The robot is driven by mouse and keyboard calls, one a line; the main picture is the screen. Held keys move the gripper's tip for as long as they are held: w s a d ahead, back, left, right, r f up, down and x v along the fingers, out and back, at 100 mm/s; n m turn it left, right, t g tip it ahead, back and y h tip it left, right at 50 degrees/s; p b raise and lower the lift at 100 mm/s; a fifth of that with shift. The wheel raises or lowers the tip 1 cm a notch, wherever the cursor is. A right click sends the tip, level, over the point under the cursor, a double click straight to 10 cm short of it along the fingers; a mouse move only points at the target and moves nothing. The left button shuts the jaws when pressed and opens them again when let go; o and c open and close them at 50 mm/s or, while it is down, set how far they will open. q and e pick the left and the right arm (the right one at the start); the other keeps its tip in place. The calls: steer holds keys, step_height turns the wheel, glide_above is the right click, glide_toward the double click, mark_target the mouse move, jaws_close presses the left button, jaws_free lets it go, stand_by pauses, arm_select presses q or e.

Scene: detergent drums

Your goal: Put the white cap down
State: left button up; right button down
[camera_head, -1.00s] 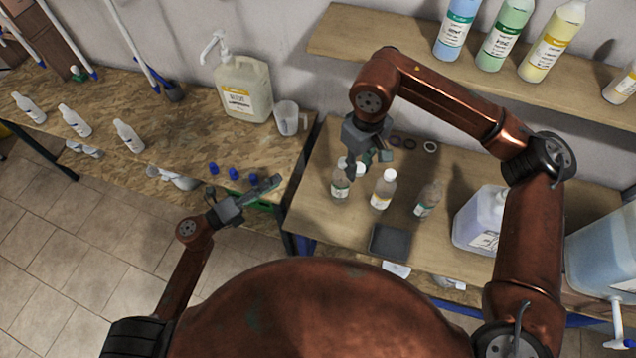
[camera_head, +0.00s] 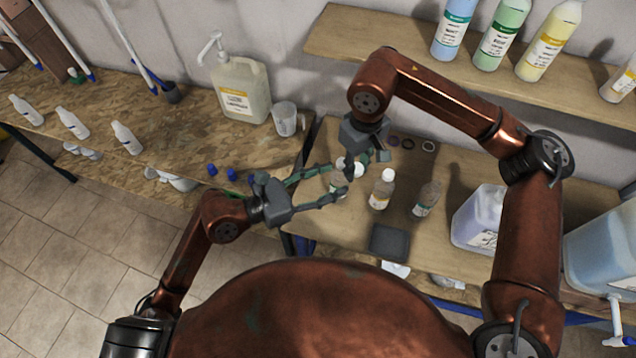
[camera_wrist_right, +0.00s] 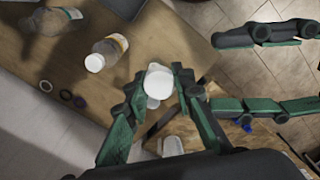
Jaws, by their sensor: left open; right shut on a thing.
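The white cap (camera_wrist_right: 159,82) is between the fingertips of my right gripper (camera_wrist_right: 160,90), which is shut on it. In the head view my right gripper (camera_head: 362,165) is above the left one of three small bottles, close to its top. That bottle (camera_head: 338,186) is partly hidden by the grippers; whether the cap touches its neck cannot be told. My left gripper (camera_head: 334,182) is open, with its fingers reaching to either side of this bottle. Its fingers also show at the right of the wrist view (camera_wrist_right: 268,70).
A white-capped bottle (camera_head: 381,190) and another small bottle (camera_head: 426,198) stand to the right. A dark tray (camera_head: 388,242) lies in front. Several rings (camera_head: 408,143) lie behind. A purple-tinted jug (camera_head: 478,218) stands at the right. Blue caps (camera_head: 231,174) are on the left bench.

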mark_target(359, 168)
arm_select(q)
steer(key=x, duration=0.8)
steer(key=shift+w+d, duration=0.2)
steer(key=shift+d, duration=0.15)
